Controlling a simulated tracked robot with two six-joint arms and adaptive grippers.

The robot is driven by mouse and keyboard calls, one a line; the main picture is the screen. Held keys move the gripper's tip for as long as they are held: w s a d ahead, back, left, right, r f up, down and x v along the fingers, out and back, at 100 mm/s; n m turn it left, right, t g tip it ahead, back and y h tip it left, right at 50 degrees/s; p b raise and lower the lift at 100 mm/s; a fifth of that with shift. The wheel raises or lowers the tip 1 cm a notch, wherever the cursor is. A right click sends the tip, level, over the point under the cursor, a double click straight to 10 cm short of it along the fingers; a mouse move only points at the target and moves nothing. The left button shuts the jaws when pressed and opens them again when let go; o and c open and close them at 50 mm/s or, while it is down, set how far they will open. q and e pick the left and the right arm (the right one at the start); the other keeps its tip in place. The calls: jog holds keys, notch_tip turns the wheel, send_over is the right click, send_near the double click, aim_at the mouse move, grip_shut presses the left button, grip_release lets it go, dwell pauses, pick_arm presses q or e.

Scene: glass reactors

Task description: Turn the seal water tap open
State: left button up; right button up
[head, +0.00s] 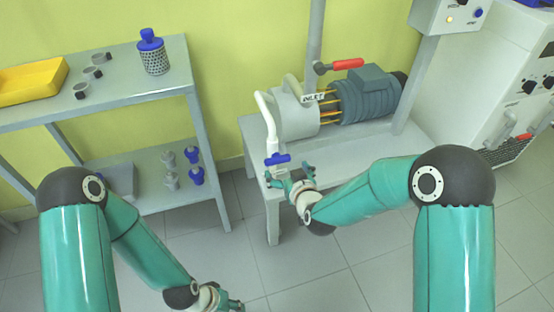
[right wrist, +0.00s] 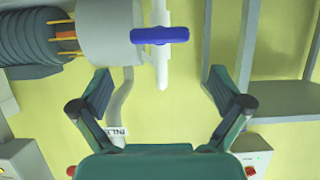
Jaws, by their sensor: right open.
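The seal water tap appears to be the blue bar handle (head: 278,160) on the white pipe at the front left of the pump. In the right wrist view the handle (right wrist: 160,35) lies level across the white pipe, near the top. My right gripper (head: 289,176) is just below the handle in the head view. In the right wrist view its two fingers (right wrist: 159,85) are spread wide with nothing between them, and the handle is beyond the tips. My left gripper (head: 225,300) is low at the bottom edge, partly cut off; its opening is unclear.
The pump and motor (head: 366,96) sit on a grey bench (head: 350,146). A red lever (head: 347,64) is on the pipe behind, and an INLET label (head: 313,98) is nearby. A grey shelf (head: 120,66) stands left, a white cabinet (head: 490,80) right. The floor between shelf and bench is clear.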

aim_at(277, 159)
jog(key=b+x, duration=0.1)
jog(key=x, duration=0.8)
jog(key=shift+f, duration=0.1)
jog(key=shift+c, duration=0.2)
jog(key=c, duration=0.8)
jog(key=shift+s+a, duration=0.1)
jog(key=shift+a, duration=0.05)
jog(key=shift+c, duration=0.3)
